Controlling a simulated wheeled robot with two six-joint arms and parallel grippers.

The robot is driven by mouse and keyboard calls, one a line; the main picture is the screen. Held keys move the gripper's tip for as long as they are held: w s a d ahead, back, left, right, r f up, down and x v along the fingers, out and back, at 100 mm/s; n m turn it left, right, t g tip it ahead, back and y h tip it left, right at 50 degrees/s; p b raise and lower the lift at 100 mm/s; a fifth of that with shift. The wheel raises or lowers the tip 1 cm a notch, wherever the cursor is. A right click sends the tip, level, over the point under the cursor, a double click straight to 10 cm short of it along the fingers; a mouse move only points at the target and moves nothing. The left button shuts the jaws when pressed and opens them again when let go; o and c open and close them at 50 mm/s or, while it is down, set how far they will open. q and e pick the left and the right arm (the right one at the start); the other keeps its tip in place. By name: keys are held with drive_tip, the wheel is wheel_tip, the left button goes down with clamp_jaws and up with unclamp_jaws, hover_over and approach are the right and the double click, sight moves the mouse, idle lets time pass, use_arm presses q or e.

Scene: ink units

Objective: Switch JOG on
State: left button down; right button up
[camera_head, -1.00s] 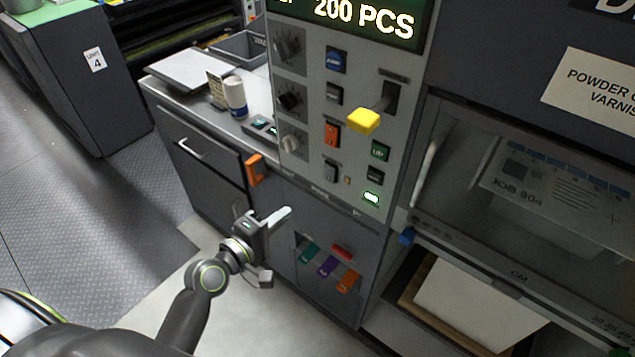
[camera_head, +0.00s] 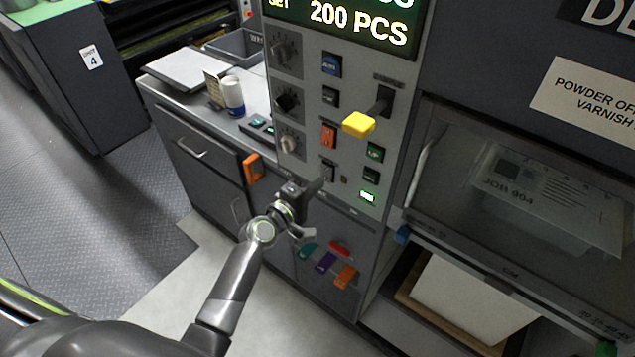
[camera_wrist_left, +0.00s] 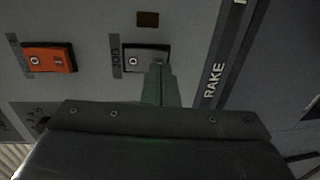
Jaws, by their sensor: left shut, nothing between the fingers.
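The JOG switch is a dark grey rocker beside a JOG label. In the head view the JOG switch (camera_head: 328,167) sits below an orange rocker (camera_head: 328,136) on the grey panel. In the left wrist view the JOG switch (camera_wrist_left: 143,58) shows an O mark at its left end. My left gripper (camera_head: 318,185) is shut and empty, with its tip just below the switch in the head view. In the left wrist view my left gripper (camera_wrist_left: 158,72) overlaps the right end of the switch; whether it touches I cannot tell. My right gripper is out of view.
A yellow-handled lever (camera_head: 359,124) juts from the panel to the upper right. A lit green button (camera_head: 367,196) is at the lower right. An orange handle (camera_head: 253,168) sticks out left of the panel.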

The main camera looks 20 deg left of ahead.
use_arm(q)
drive_tip(key=shift+w+d, duration=0.2)
drive_tip(key=shift+w, duration=0.35)
drive_tip(key=shift+f, duration=0.1)
drive_tip(key=shift+w+b, duration=0.1)
drive_tip(key=shift+b, duration=0.75)
